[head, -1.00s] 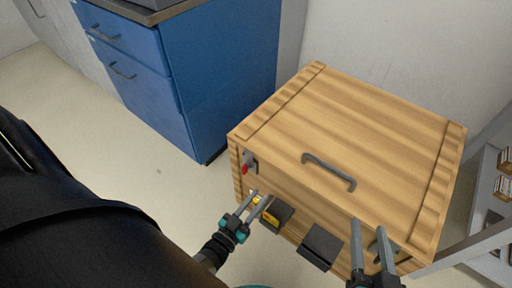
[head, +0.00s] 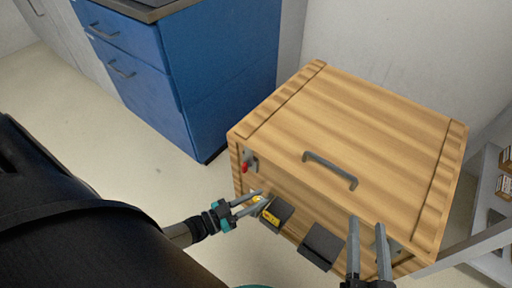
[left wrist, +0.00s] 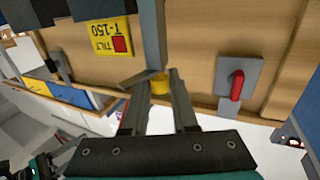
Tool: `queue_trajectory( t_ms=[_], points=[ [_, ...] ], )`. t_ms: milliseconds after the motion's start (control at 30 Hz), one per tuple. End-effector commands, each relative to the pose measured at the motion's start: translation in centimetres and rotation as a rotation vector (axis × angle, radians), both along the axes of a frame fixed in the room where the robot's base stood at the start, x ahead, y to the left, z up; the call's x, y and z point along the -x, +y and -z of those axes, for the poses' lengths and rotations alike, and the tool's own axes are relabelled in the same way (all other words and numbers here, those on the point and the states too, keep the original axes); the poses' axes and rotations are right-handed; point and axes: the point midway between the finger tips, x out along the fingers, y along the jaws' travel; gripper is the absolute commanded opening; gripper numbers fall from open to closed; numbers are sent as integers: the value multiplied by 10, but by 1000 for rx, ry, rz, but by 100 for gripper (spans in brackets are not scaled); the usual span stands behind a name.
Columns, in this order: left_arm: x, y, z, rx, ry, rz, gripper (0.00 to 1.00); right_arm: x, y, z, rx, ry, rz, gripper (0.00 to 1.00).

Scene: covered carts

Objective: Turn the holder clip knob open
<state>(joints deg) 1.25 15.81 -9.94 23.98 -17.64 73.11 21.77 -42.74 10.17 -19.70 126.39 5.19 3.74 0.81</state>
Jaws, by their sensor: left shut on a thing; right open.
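A small yellow knob (head: 256,199) sits low on the front of the wooden box (head: 370,130), beside a black block. My left gripper (head: 263,198) reaches it from the left, and its jaws are shut on it. In the left wrist view the yellow knob (left wrist: 160,84) shows between the two fingertips, beside a grey metal bar (left wrist: 152,35); its far side is hidden. My right gripper (head: 368,220) is open and empty in front of the box's right part.
A red lever (head: 245,167) on a grey plate is on the box front, above the knob. A yellow label (head: 271,217) is close by. Two black blocks jut from the front, one the right block (head: 321,247).

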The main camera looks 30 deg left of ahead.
Motion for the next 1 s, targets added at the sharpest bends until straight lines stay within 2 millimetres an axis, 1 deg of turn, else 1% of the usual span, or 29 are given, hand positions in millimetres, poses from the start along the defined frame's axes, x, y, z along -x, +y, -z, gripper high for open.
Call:
queue_trajectory(
  t_ms=[467, 500, 700, 733, 767, 1000],
  points=[
    [-3, 0, -2, 1, -7, 8, 0, 0, 0, 0, 0, 0, 0, 50],
    [-3, 0, -2, 1, -7, 8, 30, 0, 0, 0, 0, 0, 0, 50],
    [-2, 0, -1, 1, -5, 8, 52, 0, 0, 0, 0, 0, 0, 50],
    [-1, 0, -1, 1, -4, 8, 56, 0, 0, 0, 0, 0, 0, 50],
    [-1, 0, -1, 1, -4, 8, 56, 0, 0, 0, 0, 0, 0, 50],
    [-1, 0, -1, 1, -2, 8, 56, 0, 0, 0, 0, 0, 0, 50]
  ],
)
